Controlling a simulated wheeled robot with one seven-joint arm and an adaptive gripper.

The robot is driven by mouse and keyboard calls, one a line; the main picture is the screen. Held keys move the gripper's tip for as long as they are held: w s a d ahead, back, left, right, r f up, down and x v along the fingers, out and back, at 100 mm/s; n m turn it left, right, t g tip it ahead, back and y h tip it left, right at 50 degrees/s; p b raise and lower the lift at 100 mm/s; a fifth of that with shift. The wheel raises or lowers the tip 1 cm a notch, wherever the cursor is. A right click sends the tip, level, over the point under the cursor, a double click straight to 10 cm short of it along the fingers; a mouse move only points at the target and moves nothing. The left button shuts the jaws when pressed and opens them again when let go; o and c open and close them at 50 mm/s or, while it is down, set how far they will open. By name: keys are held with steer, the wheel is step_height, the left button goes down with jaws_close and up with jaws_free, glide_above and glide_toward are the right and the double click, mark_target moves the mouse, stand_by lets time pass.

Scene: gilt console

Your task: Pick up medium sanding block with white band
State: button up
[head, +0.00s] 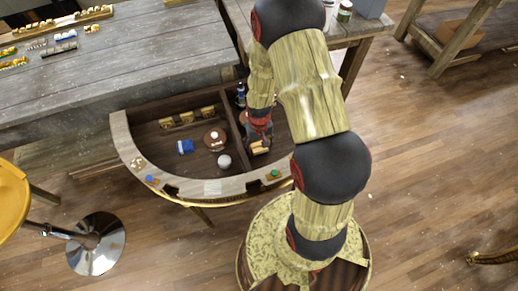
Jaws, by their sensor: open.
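My gripper (261,137) is open and points down over the right compartment of the half-round console. Just below its fingertips is a small tan block-like thing (258,147); I cannot tell whether the fingers stand around it or above it. A row of three small yellowish-tan blocks (187,118) stands at the back of the left compartment. A blue block-like thing with a pale part (185,147) lies in front of them. At this size I cannot tell for certain which thing is the medium sanding block with the white band.
The console's pale curved rim (133,150) carries small things, including a green one (274,173). A divider (232,128) separates the compartments. A round brown piece (214,139), a whitish ball (224,161) and a dark bottle (241,95) are close by. A grey workbench (130,55) stands behind.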

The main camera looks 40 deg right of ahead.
mark_target(259, 146)
steer(key=shift+r, duration=0.1)
steer(key=shift+c, duration=0.3)
steer(key=c, duration=0.9)
steer(key=shift+r, duration=0.1)
step_height(259, 146, up, 10)
steer(key=p, duration=0.2)
steer(key=shift+p, duration=0.3)
steer(key=o, duration=0.7)
steer(key=shift+c, duration=0.2)
steer(key=c, duration=0.5)
